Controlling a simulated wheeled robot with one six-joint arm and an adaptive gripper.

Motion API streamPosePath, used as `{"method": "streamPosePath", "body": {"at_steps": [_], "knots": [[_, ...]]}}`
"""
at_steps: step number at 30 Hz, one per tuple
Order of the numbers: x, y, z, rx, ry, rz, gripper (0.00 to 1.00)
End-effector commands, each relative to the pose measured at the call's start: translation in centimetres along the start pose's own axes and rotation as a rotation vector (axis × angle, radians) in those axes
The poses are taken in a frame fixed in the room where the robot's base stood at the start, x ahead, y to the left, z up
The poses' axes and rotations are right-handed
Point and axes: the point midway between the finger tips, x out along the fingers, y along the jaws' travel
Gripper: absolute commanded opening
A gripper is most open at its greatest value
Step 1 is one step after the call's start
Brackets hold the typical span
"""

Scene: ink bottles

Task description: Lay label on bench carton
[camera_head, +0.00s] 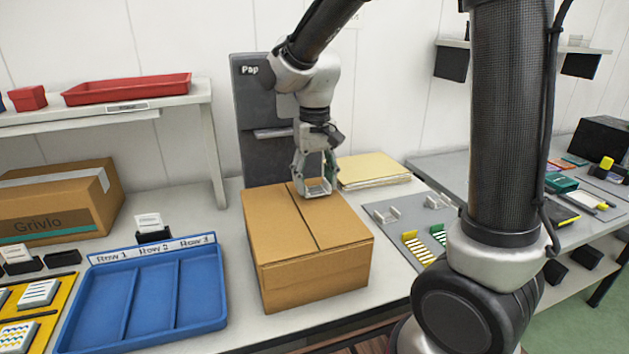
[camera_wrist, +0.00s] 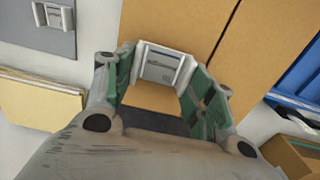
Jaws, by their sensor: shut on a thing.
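A closed brown carton (camera_head: 315,265) stands on the bench, right of the blue tray; its top also shows in the wrist view (camera_wrist: 215,28). My gripper (camera_head: 316,188) points down at the far part of the carton's top. The label appears at or just over the carton's top, left of the centre seam in the wrist view. I cannot tell whether it touches the cardboard. In the head view the fingers partly hide the label.
A blue tray (camera_head: 226,290) marked Row 1 to Row 3 is left of the carton. A stack of folders (camera_head: 373,169) lies behind it to the right. A grey plate with small holders (camera_head: 388,216) is on the right. A Grivlo carton (camera_head: 60,204) stands far left.

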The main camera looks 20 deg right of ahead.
Motion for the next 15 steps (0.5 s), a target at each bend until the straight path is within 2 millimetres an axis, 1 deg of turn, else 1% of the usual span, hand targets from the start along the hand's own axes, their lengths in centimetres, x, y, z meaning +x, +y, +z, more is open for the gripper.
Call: {"method": "streamPosePath", "body": {"at_steps": [1, 3, 12, 13, 15], "knots": [[0.41, 0.00, 0.01, 0.000, 0.000, 0.000, 0.45], [0.60, 0.00, 0.00, 0.000, 0.001, 0.000, 0.45], [0.83, 0.01, 0.01, 0.000, 0.000, 0.000, 0.45], [0.82, 0.00, 0.01, 0.000, 0.000, 0.000, 0.58], [0.79, 0.00, 0.00, 0.000, 0.000, 0.000, 0.71]]}}
